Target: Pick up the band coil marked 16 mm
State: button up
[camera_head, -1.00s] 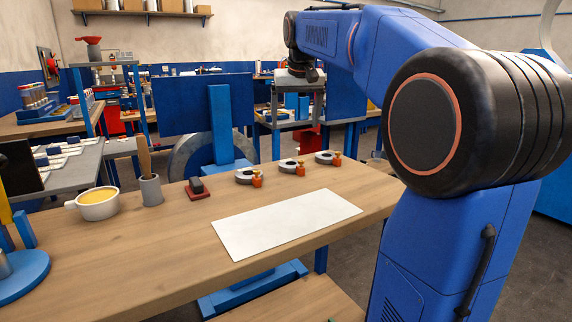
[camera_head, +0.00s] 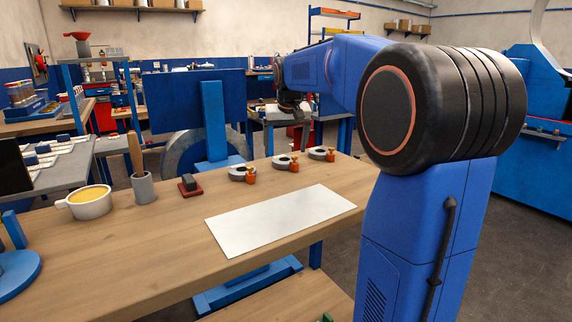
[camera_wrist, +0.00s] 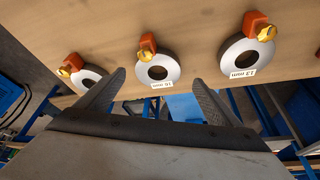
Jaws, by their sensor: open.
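Small white labels show on the middle and right coils. The right label seems to read 13 mm; the middle one is too small to read surely. The left coil's label is hidden. My gripper (camera_wrist: 157,82) is open and empty, with the middle coil between its fingertips in the picture, apparently still apart from it.
The wooden bench (camera_head: 120,250) bears a white sheet (camera_head: 280,220), a red-based block (camera_head: 189,186), a grey cup with a wooden handle (camera_head: 143,187) and a white pot (camera_head: 88,202). A blue panel on a post (camera_head: 212,115) stands behind the bench.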

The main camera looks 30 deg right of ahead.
aim_at(286, 157)
jog(key=shift+s+x, duration=0.15)
jog(key=shift+x, duration=1.1)
jog(key=shift+s+x, duration=0.2)
jog(key=shift+x, duration=1.1)
jog(key=shift+d+f, duration=0.1)
jog(key=c, duration=1.4)
